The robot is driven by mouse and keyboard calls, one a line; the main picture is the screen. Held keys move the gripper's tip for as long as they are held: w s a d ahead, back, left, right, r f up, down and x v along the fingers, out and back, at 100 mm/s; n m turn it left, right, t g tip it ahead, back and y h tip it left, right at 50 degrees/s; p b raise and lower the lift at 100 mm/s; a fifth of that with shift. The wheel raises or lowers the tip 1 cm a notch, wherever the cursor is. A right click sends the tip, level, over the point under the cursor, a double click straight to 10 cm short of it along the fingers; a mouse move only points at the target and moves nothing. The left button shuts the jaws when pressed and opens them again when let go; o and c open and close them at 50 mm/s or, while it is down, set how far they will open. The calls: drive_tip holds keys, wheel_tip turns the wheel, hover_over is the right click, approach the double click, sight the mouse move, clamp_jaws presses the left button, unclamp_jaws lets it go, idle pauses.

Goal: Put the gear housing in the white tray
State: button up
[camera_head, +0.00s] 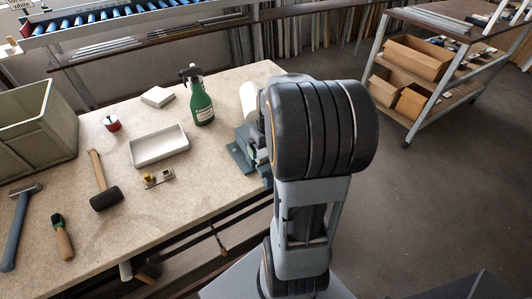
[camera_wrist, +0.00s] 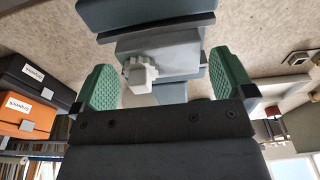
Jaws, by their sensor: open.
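A pale grey lobed part (camera_wrist: 140,74), which looks like the gear housing, shows in the wrist view against a blue-grey vise (camera_wrist: 160,48). I cannot tell how the vise holds it. My gripper (camera_wrist: 158,82) is open, its green pads apart on either side of the part; contact is not visible. In the head view my arm hides the gripper and most of the vise (camera_head: 240,157) at the table's right edge. The white tray (camera_head: 159,146) lies empty on the table, left of the vise.
The table (camera_head: 185,200) also holds a green spray bottle (camera_head: 201,97), a white box (camera_head: 157,96), a red item (camera_head: 112,123), a small metal bracket (camera_head: 158,178), a mallet (camera_head: 104,185), a hammer (camera_head: 20,225) and a large bin (camera_head: 38,128). Clear tabletop lies between tray and vise.

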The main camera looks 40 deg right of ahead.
drive_tip(key=shift+w+f, duration=0.15)
drive_tip(key=shift+f, duration=1.15)
drive_tip(key=shift+r, duration=0.1)
drive_tip(key=c, duration=1.1)
